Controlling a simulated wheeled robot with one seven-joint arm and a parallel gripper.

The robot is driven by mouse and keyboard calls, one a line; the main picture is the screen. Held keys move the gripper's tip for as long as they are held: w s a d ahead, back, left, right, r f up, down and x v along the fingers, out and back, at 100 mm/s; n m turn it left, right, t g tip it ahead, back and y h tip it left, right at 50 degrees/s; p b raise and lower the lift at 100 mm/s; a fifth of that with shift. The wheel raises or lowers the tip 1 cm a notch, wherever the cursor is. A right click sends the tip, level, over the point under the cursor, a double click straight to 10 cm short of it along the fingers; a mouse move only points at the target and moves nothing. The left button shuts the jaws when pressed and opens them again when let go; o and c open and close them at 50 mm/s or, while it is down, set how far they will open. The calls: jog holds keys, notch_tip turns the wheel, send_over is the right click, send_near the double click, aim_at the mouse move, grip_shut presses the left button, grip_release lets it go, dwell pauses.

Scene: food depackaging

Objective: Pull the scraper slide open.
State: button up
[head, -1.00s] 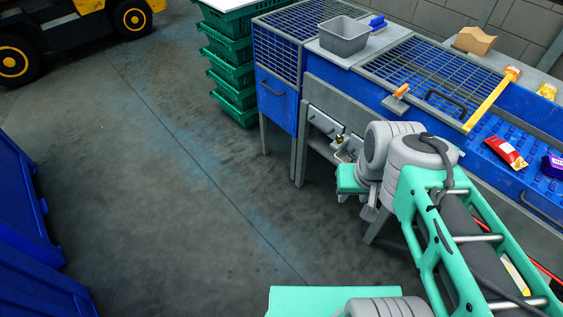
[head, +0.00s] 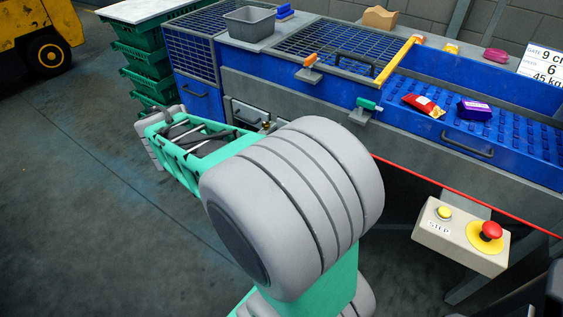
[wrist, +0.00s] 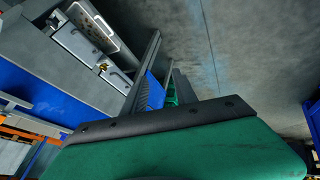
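Two short slide-like handles stand on the front edge of the blue table in the head view: an orange one (head: 309,66) on the left and a green one (head: 369,104) on the right. Below them is a pale panel (head: 247,115) with a brass knob, partly hidden by my arm. In the wrist view the pale panels (wrist: 82,46) and the brass knob (wrist: 103,67) are at upper left. I cannot tell which part is the scraper slide. My gripper (wrist: 165,122) shows as a green body with a dark edge, apart from the panels; its fingers cannot be made out.
A grey bin (head: 249,27) stands on the table. A box with a red stop button (head: 491,231) is at front right. Open floor (head: 60,220) lies left.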

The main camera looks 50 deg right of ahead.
jog(key=w+d+f+g+h+b, duration=0.25)
jog(key=d+f+h+b, duration=0.45)
jog(key=d+f+b, duration=1)
jog(key=d+f+h+b, duration=0.1)
jog(key=d+f, duration=0.1)
jog(key=d, duration=0.5)
jog(key=d+f+n+h+b, duration=0.1)
jog(key=d+f, duration=0.1)
jog(key=d, duration=0.5)
jog(key=s+d+f+n+g+h, duration=0.1)
jog(key=d+f, duration=0.2)
jog(key=d, duration=0.5)
jog(key=shift+s+h+b, duration=0.1)
jog(key=shift+h+b, duration=0.3)
jog(key=shift+a, duration=0.1)
jog(key=shift+c, duration=0.2)
grip_shut()
